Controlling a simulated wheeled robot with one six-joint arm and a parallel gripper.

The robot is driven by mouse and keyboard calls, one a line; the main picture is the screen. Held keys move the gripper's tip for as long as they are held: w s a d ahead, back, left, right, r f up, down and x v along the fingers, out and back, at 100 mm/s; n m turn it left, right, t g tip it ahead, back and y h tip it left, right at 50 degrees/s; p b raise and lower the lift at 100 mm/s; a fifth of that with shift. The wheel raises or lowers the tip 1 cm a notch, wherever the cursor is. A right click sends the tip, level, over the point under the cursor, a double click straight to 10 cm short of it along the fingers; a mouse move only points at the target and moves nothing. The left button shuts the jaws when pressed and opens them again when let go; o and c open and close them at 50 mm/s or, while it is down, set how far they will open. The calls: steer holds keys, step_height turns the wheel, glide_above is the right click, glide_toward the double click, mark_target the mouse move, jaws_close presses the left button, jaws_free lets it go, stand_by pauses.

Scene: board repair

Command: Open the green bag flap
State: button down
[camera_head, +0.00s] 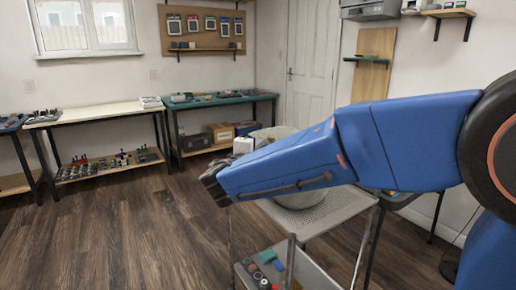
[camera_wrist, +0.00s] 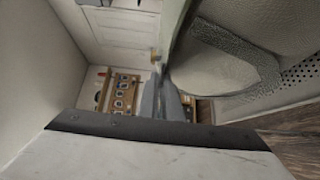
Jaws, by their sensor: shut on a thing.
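The bag is a pale grey-green, and its top edge (camera_head: 272,132) shows above my blue arm in the head view. Its rounded lower part (camera_head: 303,199) shows below the arm. In the wrist view, the green flap (camera_wrist: 178,28) is a narrow strip seen nearly edge-on, running down to my gripper (camera_wrist: 163,92). The fingers are shut on the flap's edge. Beside the flap on the right is the bag's opening, with a grey mesh panel (camera_wrist: 238,48). In the head view my arm hides the fingertips and most of the bag.
The bag stands on a cart with a perforated top (camera_head: 335,208) and a lower tray (camera_head: 305,277) of small coloured items. A green-topped bench (camera_head: 225,99) and a white-topped bench (camera_head: 95,113) line the back wall. The wood floor (camera_head: 130,230) at left is clear.

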steer(key=r+m, duration=0.1)
steer(key=r, duration=0.1)
steer(key=d+r+g+y, duration=0.1)
steer(key=r, duration=0.2)
steer(key=r+m+g, duration=0.1)
steer(key=r, duration=0.2)
steer(key=shift+w+d+m, duration=0.2)
steer(key=shift+w+m, duration=0.1)
steer(key=shift+w, duration=0.05)
steer(key=w+d+r+m+g+y, duration=0.2)
steer(key=w+d+r+g+y, duration=0.15)
steer(key=d+r, duration=0.3)
steer(key=w+d+r+m+g+y, duration=0.2)
steer(key=w+d+r+m, duration=0.15)
steer(key=d+r, duration=0.3)
steer(key=w+d+g+y, duration=0.2)
steer(key=w+d, duration=0.3)
steer(key=d, duration=0.3)
steer(key=shift+d+r+m+y, duration=0.15)
steer(key=shift+r+m+y, duration=0.2)
steer(key=shift+m+y, duration=0.1)
